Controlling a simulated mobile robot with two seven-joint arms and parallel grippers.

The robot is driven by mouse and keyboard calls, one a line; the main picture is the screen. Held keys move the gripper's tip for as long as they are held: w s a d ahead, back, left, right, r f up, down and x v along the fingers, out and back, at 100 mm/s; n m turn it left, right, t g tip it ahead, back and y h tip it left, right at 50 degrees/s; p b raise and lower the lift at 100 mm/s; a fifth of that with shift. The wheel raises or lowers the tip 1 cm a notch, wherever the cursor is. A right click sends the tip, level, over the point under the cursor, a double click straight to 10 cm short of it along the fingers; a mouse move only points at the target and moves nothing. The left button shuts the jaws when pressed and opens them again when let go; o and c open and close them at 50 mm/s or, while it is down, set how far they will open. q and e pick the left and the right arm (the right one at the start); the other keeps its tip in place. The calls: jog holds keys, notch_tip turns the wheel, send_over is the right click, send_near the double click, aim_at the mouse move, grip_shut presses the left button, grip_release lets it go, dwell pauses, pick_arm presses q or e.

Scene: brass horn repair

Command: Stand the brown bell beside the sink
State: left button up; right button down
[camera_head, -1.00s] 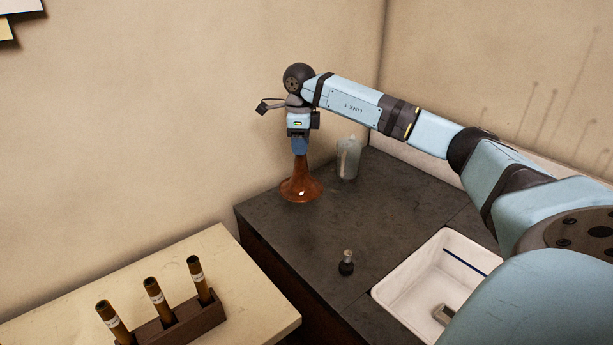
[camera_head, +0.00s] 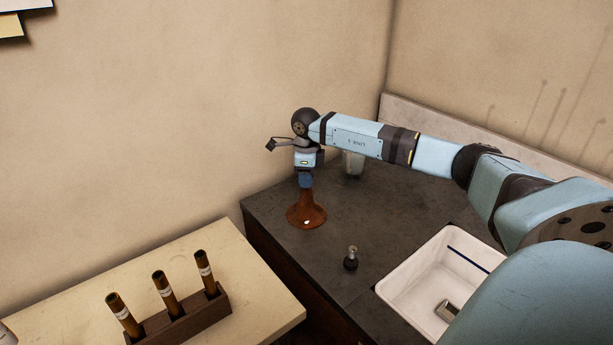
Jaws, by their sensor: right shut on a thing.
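The brown bell (camera_head: 306,214) is upright, flared end down, on or just above the dark counter left of the sink; I cannot tell whether its rim touches. My right gripper (camera_head: 306,183) points down and is shut on the bell's narrow upper end. The white sink (camera_head: 405,293) is set into the counter at the lower right, partly hidden by my right arm. My left gripper is not in view.
A small dark-based bottle (camera_head: 351,261) stands between bell and sink. A pale translucent container (camera_head: 353,165) is behind my right arm. A cream table (camera_head: 65,298) holds a wooden rack (camera_head: 186,322) with three brown tubes. The dark counter (camera_head: 300,255) is clear around the bell.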

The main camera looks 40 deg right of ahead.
jog(key=shift+f, duration=0.1)
jog(key=c, duration=0.8)
grip_release()
jog(key=shift+r, duration=0.25)
notch_tip(320, 180, up, 12)
jog(key=shift+f+b, duration=0.1)
jog(key=shift+b, duration=0.65)
